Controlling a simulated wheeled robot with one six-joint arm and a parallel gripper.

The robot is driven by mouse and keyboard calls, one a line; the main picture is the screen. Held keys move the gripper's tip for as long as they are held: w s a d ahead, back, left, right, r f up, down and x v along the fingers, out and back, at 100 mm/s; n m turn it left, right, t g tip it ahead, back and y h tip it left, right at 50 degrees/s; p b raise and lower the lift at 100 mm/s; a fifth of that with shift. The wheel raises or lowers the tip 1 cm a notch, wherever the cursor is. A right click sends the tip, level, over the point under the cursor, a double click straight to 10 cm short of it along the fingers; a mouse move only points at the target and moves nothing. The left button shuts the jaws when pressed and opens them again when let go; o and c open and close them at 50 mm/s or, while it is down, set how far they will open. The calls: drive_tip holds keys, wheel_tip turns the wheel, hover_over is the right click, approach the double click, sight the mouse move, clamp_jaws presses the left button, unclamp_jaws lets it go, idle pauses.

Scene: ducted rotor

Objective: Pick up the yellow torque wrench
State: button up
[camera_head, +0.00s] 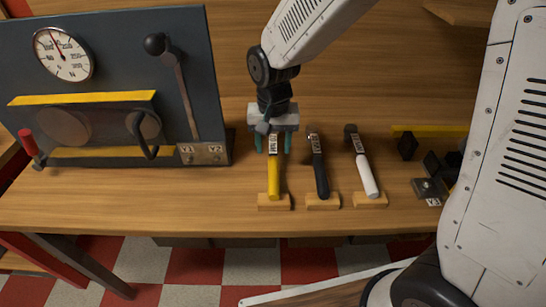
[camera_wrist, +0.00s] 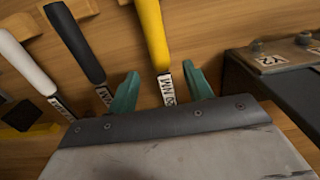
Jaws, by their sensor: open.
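The yellow torque wrench (camera_head: 273,178) lies on the wooden table, its handle end on a small wooden block. It also shows in the wrist view (camera_wrist: 153,35), with its labelled neck between my gripper's fingers. My gripper (camera_head: 273,146) is above the upper end of this wrench, pointing down. Its two teal fingertips (camera_wrist: 160,88) are apart, one on each side of the wrench's neck. I see no clear contact between finger and wrench. The wrench's head is hidden under my gripper.
A black-handled wrench (camera_head: 321,178) and a white-handled wrench (camera_head: 367,178) lie on blocks to the right. A dark panel (camera_head: 110,40) with gauge and lever stands at the left. Black parts (camera_head: 432,165) lie at the right. The table's front strip is clear.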

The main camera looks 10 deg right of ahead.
sight(273, 161)
wheel_tip(273, 161, down, 8)
drive_tip(key=shift+r, duration=0.1)
clamp_jaws()
idle(0.4)
